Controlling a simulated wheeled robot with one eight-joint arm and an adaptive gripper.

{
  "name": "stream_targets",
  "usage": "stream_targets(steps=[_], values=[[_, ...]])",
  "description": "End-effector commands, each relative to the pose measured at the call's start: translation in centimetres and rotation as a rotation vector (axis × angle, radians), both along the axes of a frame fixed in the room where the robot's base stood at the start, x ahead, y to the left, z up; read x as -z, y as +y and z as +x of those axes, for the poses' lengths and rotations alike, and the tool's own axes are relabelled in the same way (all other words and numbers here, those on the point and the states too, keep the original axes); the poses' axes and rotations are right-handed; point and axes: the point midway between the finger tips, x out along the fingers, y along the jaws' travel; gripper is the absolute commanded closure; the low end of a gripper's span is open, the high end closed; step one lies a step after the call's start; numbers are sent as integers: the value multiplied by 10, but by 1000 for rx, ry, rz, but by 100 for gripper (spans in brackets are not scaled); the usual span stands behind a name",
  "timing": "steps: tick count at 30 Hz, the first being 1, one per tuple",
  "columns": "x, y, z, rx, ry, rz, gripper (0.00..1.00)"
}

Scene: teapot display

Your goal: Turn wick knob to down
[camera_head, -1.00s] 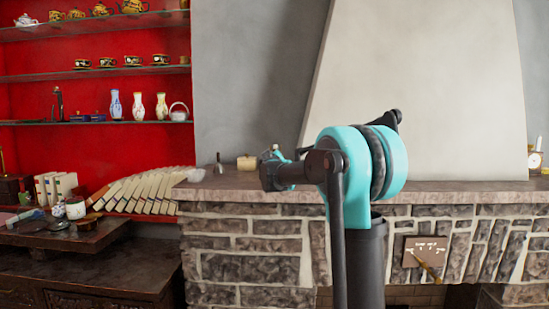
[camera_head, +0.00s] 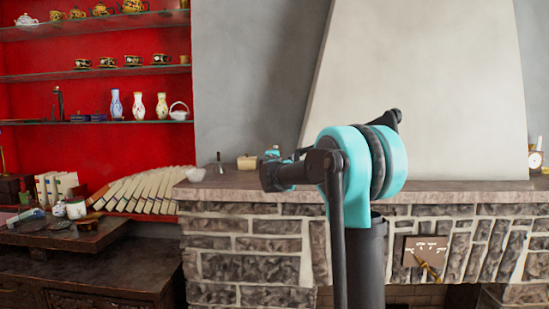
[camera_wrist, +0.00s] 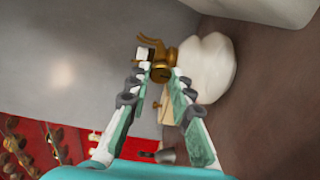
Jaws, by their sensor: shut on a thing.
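In the wrist view a brass wick knob (camera_wrist: 161,73) sits on the side of a brass fitting (camera_wrist: 187,50) beside a rounded white body (camera_wrist: 209,68). My gripper (camera_wrist: 161,69) has its two fingertips on either side of the knob and is shut on it. The fingers partly cover the knob, so its exact turn is unclear. In the head view my arm hides the lamp and nearly all of the gripper.
A stone mantel (camera_head: 460,188) runs across the head view. A pale box (camera_head: 247,162), a small bell-like item (camera_head: 219,164) and a white bowl (camera_head: 195,174) stand on its left part. Red shelves (camera_head: 80,95) hold pots and vases.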

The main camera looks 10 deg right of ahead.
Motion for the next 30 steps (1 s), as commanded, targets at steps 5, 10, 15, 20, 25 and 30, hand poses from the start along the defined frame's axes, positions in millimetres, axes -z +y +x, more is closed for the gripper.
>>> stream_targets(steps=[5,10,15,20,25,30], values=[[1,0,0,-1,33,-162,100],[1,0,0,-1,64,-320,100],[2,0,0,-1,96,-478,100],[2,0,0,-1,126,-626,100],[2,0,0,-1,158,-785,100],[3,-1,0,-1,190,-944,100]])
